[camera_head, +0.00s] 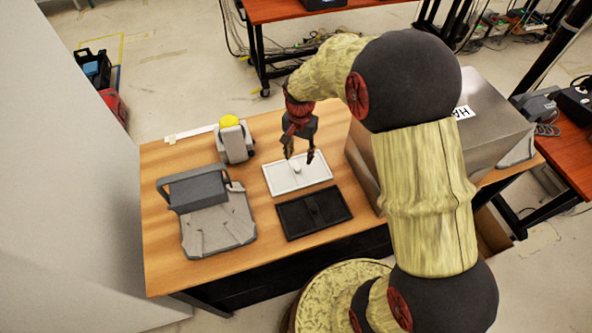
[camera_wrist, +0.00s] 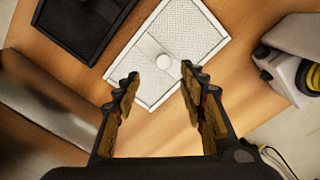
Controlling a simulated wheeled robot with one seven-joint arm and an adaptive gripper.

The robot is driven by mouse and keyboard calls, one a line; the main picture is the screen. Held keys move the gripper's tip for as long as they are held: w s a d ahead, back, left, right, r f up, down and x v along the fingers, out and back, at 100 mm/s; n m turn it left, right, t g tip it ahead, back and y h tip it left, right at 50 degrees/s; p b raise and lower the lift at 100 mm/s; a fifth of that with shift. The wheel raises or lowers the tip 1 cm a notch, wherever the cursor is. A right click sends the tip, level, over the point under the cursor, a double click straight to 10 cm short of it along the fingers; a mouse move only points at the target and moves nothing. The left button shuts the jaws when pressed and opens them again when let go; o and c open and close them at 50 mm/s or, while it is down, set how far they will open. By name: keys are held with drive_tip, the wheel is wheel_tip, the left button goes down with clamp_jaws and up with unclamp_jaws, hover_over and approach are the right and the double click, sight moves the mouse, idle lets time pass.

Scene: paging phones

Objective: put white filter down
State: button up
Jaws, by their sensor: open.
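The white filter (camera_head: 284,181) is a flat white mesh rectangle with a raised rim and a round white knob at its middle. It lies flat on the wooden table (camera_head: 165,241), and it also shows in the wrist view (camera_wrist: 187,32). My gripper (camera_head: 300,157) is above the filter, pointing down. In the wrist view my gripper (camera_wrist: 157,80) has its fingers spread apart, with nothing between them. The knob shows just beyond the fingertips, and the fingers are apart from it.
A black filter (camera_head: 313,212) lies beside the white one, also in the wrist view (camera_wrist: 84,22). A grey device (camera_head: 217,222) with a raised handle stands at the left. A grey device with a yellow top (camera_head: 235,141) stands behind. A large metal box (camera_head: 490,118) is at the right.

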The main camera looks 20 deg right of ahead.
sight(297, 167)
drive_tip(key=shift+d+f, duration=0.1)
drive_tip(key=shift+f, duration=0.85)
drive_tip(key=shift+w+a+f, duration=0.1)
drive_tip(key=shift+a+f, duration=0.1)
drive_tip(key=shift+f, duration=1.1)
drive_tip(key=shift+a+f, duration=0.2)
drive_tip(key=shift+f, duration=1.1)
drive_tip(key=shift+c, duration=0.4)
clamp_jaws()
